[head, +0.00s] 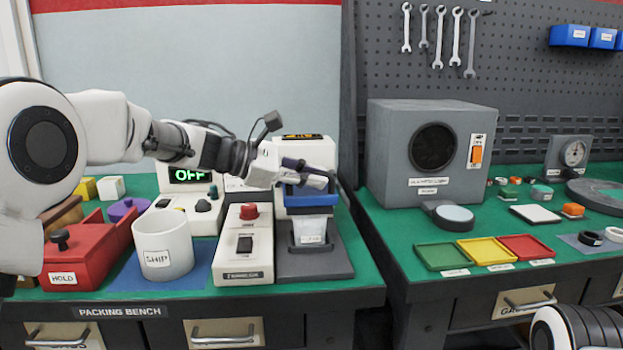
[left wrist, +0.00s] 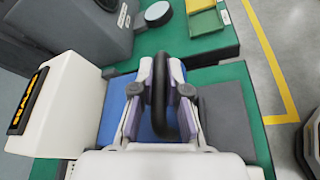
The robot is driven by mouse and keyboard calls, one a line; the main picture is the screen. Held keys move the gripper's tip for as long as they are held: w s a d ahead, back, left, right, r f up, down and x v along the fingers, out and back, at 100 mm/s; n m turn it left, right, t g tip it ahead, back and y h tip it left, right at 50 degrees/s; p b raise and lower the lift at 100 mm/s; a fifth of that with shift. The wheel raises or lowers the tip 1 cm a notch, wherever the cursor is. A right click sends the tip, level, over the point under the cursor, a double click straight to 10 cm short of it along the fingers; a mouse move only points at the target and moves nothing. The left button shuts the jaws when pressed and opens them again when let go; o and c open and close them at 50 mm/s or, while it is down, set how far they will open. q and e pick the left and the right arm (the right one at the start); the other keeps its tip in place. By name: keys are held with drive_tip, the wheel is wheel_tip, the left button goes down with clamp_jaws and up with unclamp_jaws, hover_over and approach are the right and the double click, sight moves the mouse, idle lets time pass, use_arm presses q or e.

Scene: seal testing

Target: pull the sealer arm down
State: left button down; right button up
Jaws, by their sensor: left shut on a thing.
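The sealer (head: 318,152) stands on the packing bench, with a white body, a dark base and a blue arm (head: 310,197). The arm is raised above the base, with a gap under it. A small clear pouch with a label (head: 311,231) stands upright under the arm. My left gripper (head: 322,181) reaches in from the left over the arm's front end. In the left wrist view my left gripper (left wrist: 160,100) is shut with its fingers on both sides of the dark sealer handle (left wrist: 160,82). The blue arm (left wrist: 114,118) lies behind the fingers. My right gripper is out of view.
Left of the sealer are a white control box with a red button (head: 249,212), a white SHIP cup (head: 163,246) and a red HOLD bin (head: 86,252). A grey chamber (head: 432,150) stands on the right bench.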

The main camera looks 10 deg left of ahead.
use_arm(q)
drive_tip(key=shift+f, duration=0.2)
drive_tip(key=c, duration=1.2)
unclamp_jaws()
drive_tip(key=shift+d, duration=0.1)
drive_tip(key=shift+r, duration=0.1)
drive_tip(key=v, duration=1.2)
